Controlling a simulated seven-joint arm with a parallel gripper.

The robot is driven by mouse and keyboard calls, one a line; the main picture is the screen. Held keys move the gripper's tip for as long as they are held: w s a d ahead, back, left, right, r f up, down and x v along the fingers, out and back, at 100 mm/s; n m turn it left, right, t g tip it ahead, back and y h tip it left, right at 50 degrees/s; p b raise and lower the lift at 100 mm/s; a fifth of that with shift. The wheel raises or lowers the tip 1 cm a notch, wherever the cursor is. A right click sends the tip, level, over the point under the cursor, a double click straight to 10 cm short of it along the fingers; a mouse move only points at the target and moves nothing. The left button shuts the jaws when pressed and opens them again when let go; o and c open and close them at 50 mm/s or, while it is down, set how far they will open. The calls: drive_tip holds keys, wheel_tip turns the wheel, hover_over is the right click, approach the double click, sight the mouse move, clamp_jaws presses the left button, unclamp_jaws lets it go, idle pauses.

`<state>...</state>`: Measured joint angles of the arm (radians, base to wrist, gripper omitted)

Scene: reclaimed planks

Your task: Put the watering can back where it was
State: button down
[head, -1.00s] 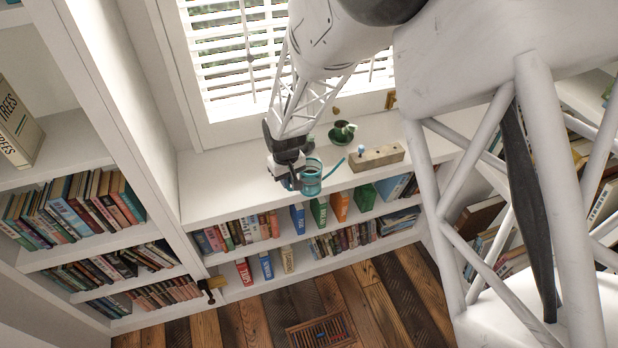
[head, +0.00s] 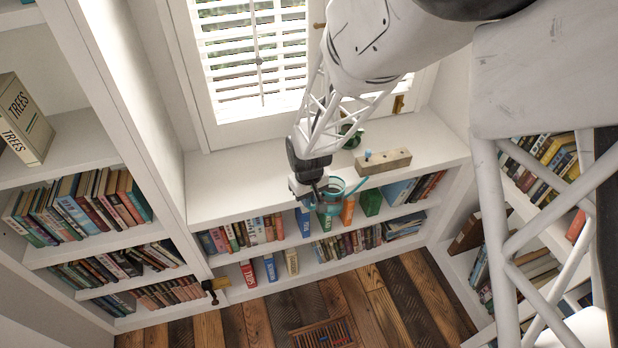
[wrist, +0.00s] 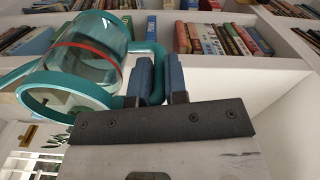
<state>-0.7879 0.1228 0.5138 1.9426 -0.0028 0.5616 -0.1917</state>
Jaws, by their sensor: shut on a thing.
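The watering can (head: 331,197) has a clear body, teal rim and base, and a thin teal spout pointing right in the head view. In the wrist view the can (wrist: 92,58) fills the upper left, with a red band around its clear body. My gripper (head: 306,190) is shut on its teal handle, which passes between the blue-grey fingers (wrist: 160,80). The can hangs around the front edge of the white sill shelf (head: 235,190) in the head view; I cannot tell its exact height. My arm hides part of the sill behind it.
A wooden block (head: 392,161) with a blue knob stands on the sill's right part. A green cup (head: 352,139) is behind it, partly hidden by my arm. The sill's left part is clear. Books (head: 240,233) fill shelves below. A floor vent (head: 322,333) lies on the planks.

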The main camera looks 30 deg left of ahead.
drive_tip(key=w+a+f, duration=0.1)
drive_tip(key=w+a, duration=1)
drive_tip(key=shift+w+f, duration=0.2)
drive_tip(key=shift+w, duration=0.05)
drive_tip(key=shift+f, duration=0.15)
idle(0.3)
drive_tip(key=shift+f, duration=1.65)
drive_tip(key=shift+f, duration=0.1)
drive_tip(key=c, duration=1.5)
unclamp_jaws()
drive_tip(key=o, duration=0.4)
drive_tip(key=shift+c, duration=0.2)
